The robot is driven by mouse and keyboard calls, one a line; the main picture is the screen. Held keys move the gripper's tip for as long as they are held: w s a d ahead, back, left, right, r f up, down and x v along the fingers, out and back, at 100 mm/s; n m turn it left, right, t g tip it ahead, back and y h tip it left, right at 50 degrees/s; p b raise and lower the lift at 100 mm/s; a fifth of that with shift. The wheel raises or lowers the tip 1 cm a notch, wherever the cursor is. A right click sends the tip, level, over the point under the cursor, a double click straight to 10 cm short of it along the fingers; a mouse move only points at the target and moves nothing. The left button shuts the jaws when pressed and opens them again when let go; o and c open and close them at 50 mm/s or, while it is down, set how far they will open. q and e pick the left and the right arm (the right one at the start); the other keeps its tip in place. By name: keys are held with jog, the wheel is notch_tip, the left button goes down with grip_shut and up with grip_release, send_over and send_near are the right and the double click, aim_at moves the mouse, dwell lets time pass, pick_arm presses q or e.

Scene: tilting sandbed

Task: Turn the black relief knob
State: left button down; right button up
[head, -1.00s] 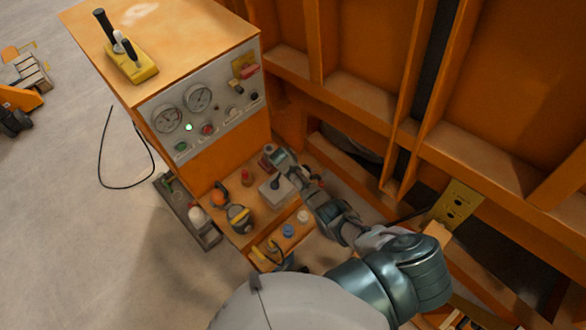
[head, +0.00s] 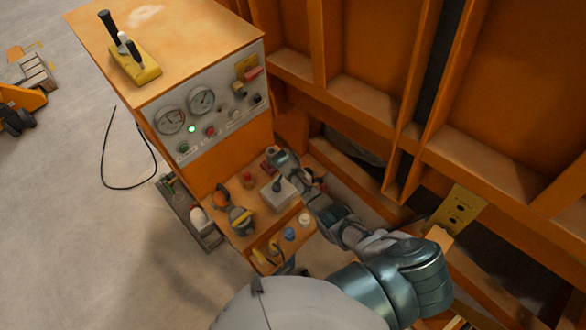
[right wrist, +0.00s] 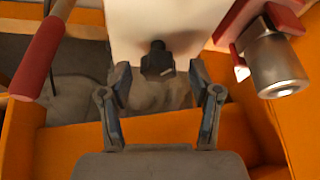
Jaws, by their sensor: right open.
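The black knob (right wrist: 157,60) shows in the right wrist view against a pale plate (right wrist: 150,22), near its lower edge. In the head view a small black knob (head: 277,184) stands on a pale grey box (head: 281,197) on the low orange shelf. My right gripper (right wrist: 160,73) is open, with one fingertip to each side of the knob in the picture. Gaps show between fingers and knob, and I see no contact. In the head view my right gripper (head: 308,184) is close to the box's right side, its fingers hard to make out. My left gripper is not in view.
A silver cylinder on a red mount (right wrist: 278,62) is close right of the fingers, and a red handle (right wrist: 38,55) is at left. On the shelf stand a red knob (head: 247,178), a yellow-banded item (head: 240,218) and a blue cap (head: 289,234). A gauge panel (head: 215,100) rises behind.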

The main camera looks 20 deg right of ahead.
jog(key=v, duration=1.1)
jog(key=shift+r, duration=0.25)
